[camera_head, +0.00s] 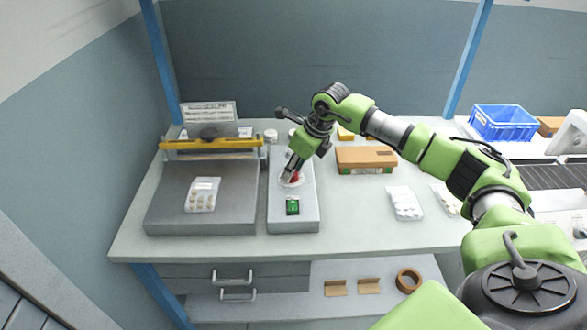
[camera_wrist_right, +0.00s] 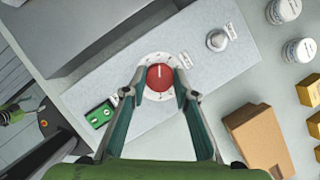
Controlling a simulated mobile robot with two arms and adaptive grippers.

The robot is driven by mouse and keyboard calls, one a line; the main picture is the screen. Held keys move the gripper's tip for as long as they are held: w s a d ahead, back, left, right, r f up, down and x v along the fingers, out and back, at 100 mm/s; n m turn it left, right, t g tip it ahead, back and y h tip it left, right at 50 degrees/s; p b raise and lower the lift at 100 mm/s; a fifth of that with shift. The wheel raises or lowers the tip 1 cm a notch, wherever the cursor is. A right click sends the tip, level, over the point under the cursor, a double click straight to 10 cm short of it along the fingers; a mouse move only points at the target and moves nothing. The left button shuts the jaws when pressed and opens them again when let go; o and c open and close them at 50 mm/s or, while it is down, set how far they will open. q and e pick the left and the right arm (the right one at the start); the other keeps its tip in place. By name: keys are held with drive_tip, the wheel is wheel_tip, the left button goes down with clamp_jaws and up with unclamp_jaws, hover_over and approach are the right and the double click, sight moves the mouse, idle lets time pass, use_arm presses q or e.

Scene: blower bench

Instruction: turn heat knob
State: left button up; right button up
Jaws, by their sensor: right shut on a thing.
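The heat knob is a red round knob (camera_wrist_right: 159,77) with a pale pointer line, set in a white dial on a grey control box (camera_head: 294,210). In the head view the red knob (camera_head: 296,177) shows just below my right gripper (camera_head: 291,178), which reaches down to it from the upper right. In the right wrist view the fingers of my right gripper (camera_wrist_right: 158,90) stand on either side of the knob, shut on it. A green switch (camera_head: 292,207) sits on the box in front of the dial. My left gripper is not in view.
A sealing machine with a yellow bar (camera_head: 211,144) and a blister pack (camera_head: 203,194) stands left of the box. A brown carton (camera_head: 366,157) and more blister packs (camera_head: 404,203) lie to the right. A blue crate (camera_head: 501,122) stands at the far right. White jars (camera_wrist_right: 298,51) stand behind the box.

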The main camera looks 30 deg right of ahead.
drive_tip(key=m+h, duration=0.1)
drive_tip(key=m, duration=0.1)
drive_tip(key=shift+a+m+b, duration=0.15)
drive_tip(key=shift+m+b, duration=0.2)
drive_tip(key=shift+m, duration=0.05)
drive_tip(key=m, duration=0.2)
drive_tip(key=m+h+b, duration=0.1)
drive_tip(key=shift+a+f+m+h, duration=0.1)
drive_tip(key=shift+a+m+h, duration=0.05)
drive_tip(key=shift+m+h, duration=0.2)
drive_tip(key=m+h+b, duration=0.1)
drive_tip(key=m, duration=0.1)
drive_tip(key=m+h+b, duration=0.1)
drive_tip(key=m, duration=0.2)
drive_tip(key=shift+m+g, duration=0.25)
drive_tip(key=shift+g, duration=0.15)
drive_tip(key=o, duration=1.1)
drive_tip(key=shift+r, duration=0.2)
drive_tip(key=v, duration=1.1)
drive_tip(key=shift+s+r, duration=0.15)
drive_tip(key=shift+r, duration=0.2)
drive_tip(key=shift+a+f, duration=0.1)
drive_tip(key=shift+a, duration=0.05)
